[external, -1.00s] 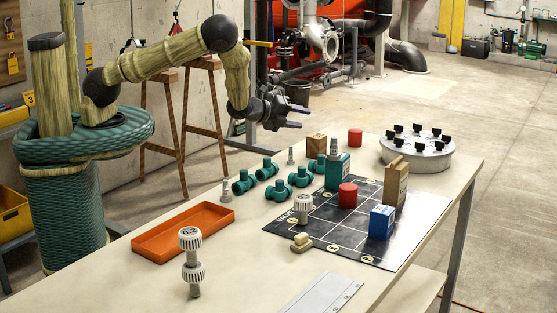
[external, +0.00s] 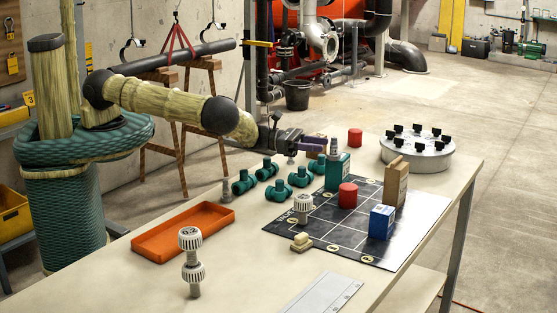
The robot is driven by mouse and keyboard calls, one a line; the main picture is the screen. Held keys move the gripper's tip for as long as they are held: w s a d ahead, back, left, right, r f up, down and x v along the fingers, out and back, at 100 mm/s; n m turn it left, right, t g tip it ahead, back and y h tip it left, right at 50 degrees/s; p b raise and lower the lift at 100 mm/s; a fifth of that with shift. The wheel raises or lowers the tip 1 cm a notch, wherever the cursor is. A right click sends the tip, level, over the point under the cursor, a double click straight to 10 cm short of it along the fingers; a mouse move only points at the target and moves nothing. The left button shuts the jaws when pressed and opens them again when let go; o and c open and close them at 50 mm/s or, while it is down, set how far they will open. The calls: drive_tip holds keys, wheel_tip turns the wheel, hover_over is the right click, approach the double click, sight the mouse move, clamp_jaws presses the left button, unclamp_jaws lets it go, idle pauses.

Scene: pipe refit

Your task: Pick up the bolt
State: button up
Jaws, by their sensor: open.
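Small grey bolt-like pieces stand upright on the table; I cannot tell which is the bolt. One (external: 226,190) stands behind the orange tray. Another (external: 334,147) shows at the teal box (external: 338,172). A third (external: 291,159) is mostly hidden below my gripper, only its lower part showing. My gripper (external: 316,143) is open, its fingers pointing right, low over the back of the table near the teal box. I see nothing held in it. The wooden cube behind it is mostly hidden by the fingers.
Several teal pipe fittings (external: 299,177) lie in front of my gripper. A black grid mat (external: 330,225) holds boxes and a red cylinder (external: 348,195). A round grey flange (external: 417,153) stands at right, an orange tray (external: 184,231) at left.

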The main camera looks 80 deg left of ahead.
sight(339, 155)
drive_tip(key=shift+w+d, duration=0.35)
drive_tip(key=shift+w, duration=0.3)
drive_tip(key=shift+p+x, duration=0.95)
drive_tip(key=shift+x, duration=1.95)
drive_tip(key=shift+r, duration=0.1)
clamp_jaws()
